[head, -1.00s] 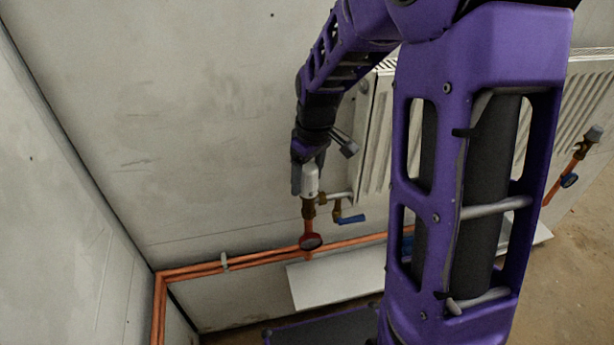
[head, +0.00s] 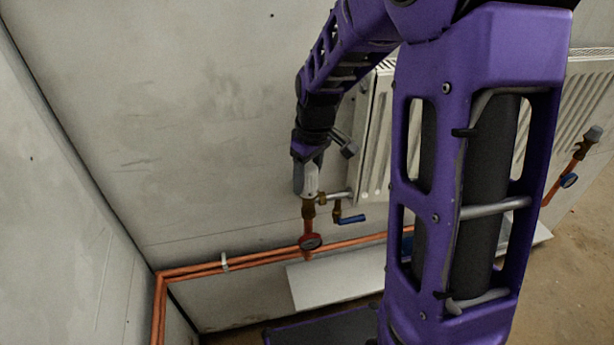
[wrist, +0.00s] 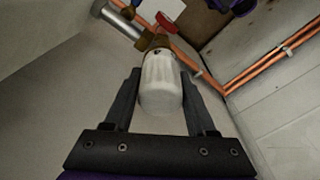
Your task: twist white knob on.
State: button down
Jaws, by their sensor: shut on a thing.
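The white knob (head: 310,179) sits upright on top of the brass valve (head: 309,208) at the left end of the radiator. It also shows in the wrist view (wrist: 161,84), in line with the brass fitting (wrist: 160,42) beyond it. My gripper (head: 307,182) comes down from above and is shut on the knob, a finger on each side. In the wrist view the two dark fingers (wrist: 162,101) flank the knob. The contact faces are partly hidden, and I cannot tell how far the knob is screwed down.
A blue-handled valve (head: 351,219) is just right of the knob. A red round handle (head: 310,242) is on the pipe below. Copper pipes (head: 195,270) run along the wall. The white radiator (head: 375,140) stands close on the right. The wall to the left is clear.

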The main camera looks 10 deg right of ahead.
jog(key=m, duration=0.6)
jog(key=shift+s+f+h+b, duration=0.1)
jog(key=shift+f+h+b, duration=0.2)
jog(key=shift+h, duration=0.1)
jog(key=m, duration=0.6)
jog(key=shift+d+r+h, duration=0.15)
jog(key=shift+h, duration=0.15)
jog(key=shift+r, duration=0.1)
jog(key=shift+w, duration=0.2)
grip_release()
